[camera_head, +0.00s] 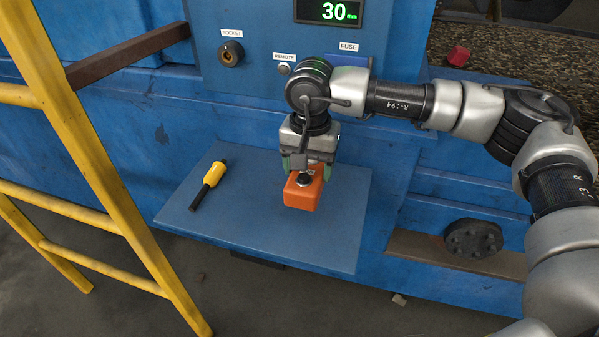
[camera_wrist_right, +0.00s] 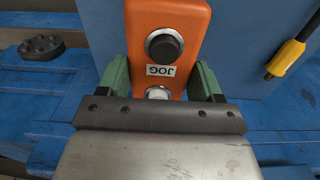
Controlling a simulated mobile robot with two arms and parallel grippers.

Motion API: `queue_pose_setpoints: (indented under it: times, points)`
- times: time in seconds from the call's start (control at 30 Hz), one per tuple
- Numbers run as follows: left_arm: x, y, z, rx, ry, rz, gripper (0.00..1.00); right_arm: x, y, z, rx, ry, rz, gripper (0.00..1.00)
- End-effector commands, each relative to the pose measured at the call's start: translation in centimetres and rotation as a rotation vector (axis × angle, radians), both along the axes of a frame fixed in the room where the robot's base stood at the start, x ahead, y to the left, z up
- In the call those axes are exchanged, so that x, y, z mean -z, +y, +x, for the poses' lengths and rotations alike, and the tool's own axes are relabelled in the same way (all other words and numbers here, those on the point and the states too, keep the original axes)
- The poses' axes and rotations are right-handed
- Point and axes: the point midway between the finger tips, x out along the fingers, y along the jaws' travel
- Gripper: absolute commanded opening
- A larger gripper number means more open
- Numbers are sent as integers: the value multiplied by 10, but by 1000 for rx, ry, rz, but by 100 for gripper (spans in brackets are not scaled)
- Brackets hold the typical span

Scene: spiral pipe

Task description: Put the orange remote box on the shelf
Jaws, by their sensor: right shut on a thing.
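The orange remote box (camera_head: 304,193) is at the blue shelf (camera_head: 230,215), over its right half in the head view. I cannot tell whether its underside touches the shelf. My right gripper (camera_head: 308,172) comes down from above and is shut on the box. In the right wrist view the box (camera_wrist_right: 185,20) sits between the green finger pads of the gripper (camera_wrist_right: 160,85). Its face shows a black button, a JOG label and a lighter round button. My left gripper is in neither view.
A yellow and black tool (camera_head: 210,183) lies on the shelf's left part. A blue panel with a 30 mm display (camera_head: 330,11) and a socket (camera_head: 231,53) rises behind. A yellow ladder (camera_head: 85,150) stands at the left. The shelf's front middle is bare.

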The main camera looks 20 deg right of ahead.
Motion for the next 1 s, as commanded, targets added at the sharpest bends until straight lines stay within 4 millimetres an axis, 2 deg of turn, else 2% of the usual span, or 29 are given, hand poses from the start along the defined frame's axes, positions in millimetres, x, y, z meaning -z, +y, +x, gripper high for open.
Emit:
queue_pose_setpoints:
  times: [0.13,0.33,0.6,0.97,1.0]
  points:
    - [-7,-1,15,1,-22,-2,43,12,2,24,2,-1,0,31]
    - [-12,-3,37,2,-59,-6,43,24,2,32,-1,0,0,31]
    - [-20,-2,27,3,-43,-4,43,57,1,32,1,-1,0,32]
    - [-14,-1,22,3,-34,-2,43,63,1,32,1,-3,1,31]
    - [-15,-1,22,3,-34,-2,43,62,1,32,1,-1,0,70]
